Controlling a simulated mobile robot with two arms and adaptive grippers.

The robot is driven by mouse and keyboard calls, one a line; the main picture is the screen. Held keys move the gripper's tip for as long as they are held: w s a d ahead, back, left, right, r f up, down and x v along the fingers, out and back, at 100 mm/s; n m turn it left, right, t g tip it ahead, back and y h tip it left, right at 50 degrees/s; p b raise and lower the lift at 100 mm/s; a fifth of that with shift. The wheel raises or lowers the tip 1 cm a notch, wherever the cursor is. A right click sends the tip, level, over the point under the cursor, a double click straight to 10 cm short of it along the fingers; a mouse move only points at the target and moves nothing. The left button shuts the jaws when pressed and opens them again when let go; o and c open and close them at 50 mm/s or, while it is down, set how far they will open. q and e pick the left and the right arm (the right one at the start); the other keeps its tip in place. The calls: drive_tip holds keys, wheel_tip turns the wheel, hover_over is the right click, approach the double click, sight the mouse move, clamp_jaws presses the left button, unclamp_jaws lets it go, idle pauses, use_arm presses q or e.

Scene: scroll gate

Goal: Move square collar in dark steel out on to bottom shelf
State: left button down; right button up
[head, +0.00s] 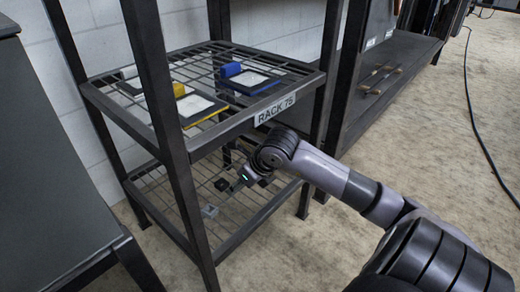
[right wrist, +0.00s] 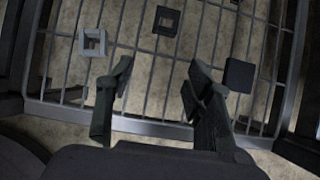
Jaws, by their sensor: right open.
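The dark steel square collar (right wrist: 166,20) lies on the wire bottom shelf (head: 168,196), at the top of the right wrist view. In the head view it seems to be the small dark square (head: 221,184) just left of my right gripper (head: 238,183). In the right wrist view my right gripper (right wrist: 158,74) is open and empty, its fingertips apart. The collar is beyond the fingertips, roughly in line with the gap between them, not touching. My left gripper is not in view.
A light grey square collar (right wrist: 92,42) lies left of the dark one, also in the head view (head: 209,211). A solid black block (right wrist: 239,74) sits right of the fingers. The upper shelf (head: 150,104) holds blue and yellow items, close above my arm. Rack posts (head: 187,208) flank the shelf.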

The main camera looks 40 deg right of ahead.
drive_tip(key=s, duration=0.2)
drive_tip(key=s+b, duration=0.1)
drive_tip(key=s, duration=0.4)
drive_tip(key=shift+d, duration=0.25)
drive_tip(key=shift+s, duration=0.1)
